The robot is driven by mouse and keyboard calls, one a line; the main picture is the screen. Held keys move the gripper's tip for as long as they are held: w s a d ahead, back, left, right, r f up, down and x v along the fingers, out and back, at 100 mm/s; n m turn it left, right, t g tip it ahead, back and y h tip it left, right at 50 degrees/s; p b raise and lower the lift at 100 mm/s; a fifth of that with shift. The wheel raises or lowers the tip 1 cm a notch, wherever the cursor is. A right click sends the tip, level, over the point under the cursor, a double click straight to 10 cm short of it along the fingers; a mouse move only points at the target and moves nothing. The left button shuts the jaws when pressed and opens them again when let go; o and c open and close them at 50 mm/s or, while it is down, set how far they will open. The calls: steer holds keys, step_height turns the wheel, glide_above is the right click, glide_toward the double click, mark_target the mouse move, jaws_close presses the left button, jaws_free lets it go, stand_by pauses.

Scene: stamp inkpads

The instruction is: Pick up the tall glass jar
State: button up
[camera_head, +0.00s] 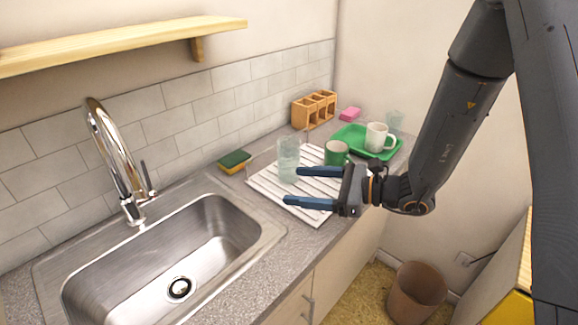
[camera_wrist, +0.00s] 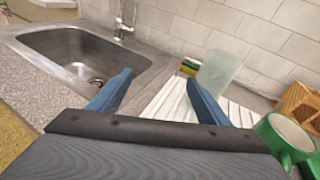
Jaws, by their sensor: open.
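A tall clear glass jar (camera_head: 288,160) stands upright on the white ribbed drying rack (camera_head: 262,186), right of the sink. In the wrist view the jar (camera_wrist: 217,72) is just beyond the tip of my right-hand finger. My gripper (camera_head: 291,186) is open and empty, its two blue fingers pointing left over the rack's front edge. In the wrist view my gripper (camera_wrist: 157,84) shows its fingers wide apart, with the counter and sink edge between them. The jar is not between the fingers. I cannot tell whether a finger touches it.
A green mug (camera_head: 336,153) stands on the rack close to my gripper. A green tray (camera_head: 352,133) holds a white mug (camera_head: 377,137). A sponge (camera_head: 235,161), a wooden holder (camera_head: 314,109) and a pink block (camera_head: 349,114) lie near the wall. The sink (camera_head: 170,262) and faucet (camera_head: 120,165) are left.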

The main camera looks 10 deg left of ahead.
mark_target(297, 162)
steer(key=w+m+t, duration=0.1)
steer(key=w, duration=0.1)
steer(key=w+m+t, duration=0.2)
steer(key=w, duration=0.1)
steer(key=w+f+m+t, duration=0.1)
steer(key=w+t, duration=0.1)
steer(key=w, duration=0.1)
steer(key=shift+d+y, duration=0.4)
steer(key=shift+w+a+m, duration=0.15)
steer(key=shift+m, duration=0.15)
steer(key=x, duration=0.2)
steer(key=p+x, duration=0.1)
steer(key=x, duration=0.2)
steer(key=p+x, duration=0.1)
steer(key=x, duration=0.1)
steer(key=shift+w+r, duration=0.1)
steer(key=shift+w, duration=0.25)
steer(key=shift+c, duration=0.4)
steer(key=c, duration=1.4)
